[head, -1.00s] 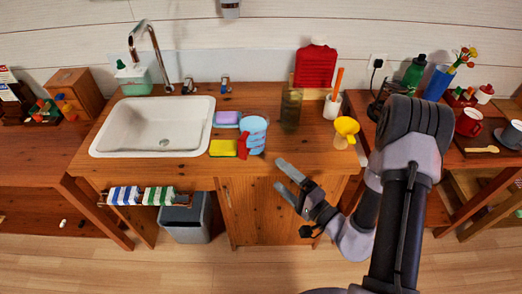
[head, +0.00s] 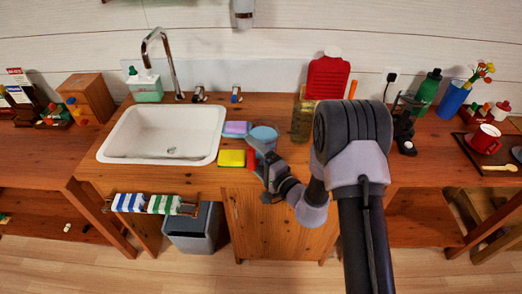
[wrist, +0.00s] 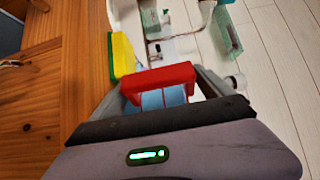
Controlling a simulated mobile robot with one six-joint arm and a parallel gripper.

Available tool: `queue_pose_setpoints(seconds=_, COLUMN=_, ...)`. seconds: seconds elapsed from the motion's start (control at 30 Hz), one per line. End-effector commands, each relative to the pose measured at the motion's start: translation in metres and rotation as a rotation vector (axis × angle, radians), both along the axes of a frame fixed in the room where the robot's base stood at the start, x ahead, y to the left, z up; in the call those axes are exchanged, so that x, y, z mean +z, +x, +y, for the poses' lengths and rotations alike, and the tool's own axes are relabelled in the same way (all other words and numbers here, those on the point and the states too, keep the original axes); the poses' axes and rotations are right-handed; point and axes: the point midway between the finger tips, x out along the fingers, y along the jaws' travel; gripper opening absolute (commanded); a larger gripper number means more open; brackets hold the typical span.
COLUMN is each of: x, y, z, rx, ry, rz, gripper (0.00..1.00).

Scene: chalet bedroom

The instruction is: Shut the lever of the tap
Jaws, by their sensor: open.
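The chrome tap spout (head: 162,52) rises behind the white sink (head: 165,134) in the head view. Two small chrome tap fittings, one (head: 198,95) beside the spout and one (head: 236,95) with a blue mark, stand at the sink's back right; their lever positions are too small to tell. My gripper (head: 259,165) is at the counter's front edge, beside a blue jug (head: 263,134) with a red handle, away from the tap. In the wrist view my gripper (wrist: 168,84) is open, its fingers on either side of the red handle (wrist: 157,78); contact cannot be told.
A soap bottle (head: 145,87) stands left of the spout.

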Motion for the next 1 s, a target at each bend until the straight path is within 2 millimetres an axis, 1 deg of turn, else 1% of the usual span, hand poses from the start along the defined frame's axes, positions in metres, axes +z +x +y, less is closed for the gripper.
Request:
queue_pose_setpoints(seconds=0.07, x=0.0, y=0.0, z=0.0, rx=0.0, ry=0.0, rz=0.0, gripper=0.88)
queue_pose_setpoints(seconds=0.2, x=0.0, y=0.0, z=0.0, rx=0.0, ry=-0.001, rz=-0.001, gripper=0.61)
queue_pose_setpoints(seconds=0.27, x=0.0, y=0.0, z=0.0, rx=0.0, ry=-0.001, rz=-0.001, gripper=0.49)
queue_pose_setpoints(seconds=0.3, x=0.0, y=0.0, z=0.0, rx=0.0, ry=-0.001, rz=-0.001, gripper=0.41)
queue_pose_setpoints(seconds=0.37, x=0.0, y=0.0, z=0.0, rx=0.0, ry=-0.001, rz=-0.001, gripper=0.29)
queue_pose_setpoints(seconds=0.4, x=0.0, y=0.0, z=0.0, rx=0.0, ry=-0.001, rz=-0.001, gripper=0.21)
queue_pose_setpoints(seconds=0.47, x=0.0, y=0.0, z=0.0, rx=0.0, ry=-0.001, rz=-0.001, gripper=0.1)
queue_pose_setpoints(seconds=0.5, x=0.001, y=0.0, z=-0.001, rx=0.0, ry=0.0, rz=-0.003, gripper=0.06)
queue_pose_setpoints(seconds=0.77, x=0.004, y=0.0, z=0.0, rx=0.0, ry=0.0, rz=-0.003, gripper=0.06)
queue_pose_setpoints(seconds=0.87, x=0.011, y=0.0, z=0.0, rx=0.0, ry=0.0, rz=-0.004, gripper=0.06)
queue_pose_setpoints(seconds=1.0, x=0.028, y=0.0, z=0.0, rx=0.0, ry=-0.001, rz=-0.005, gripper=0.06)
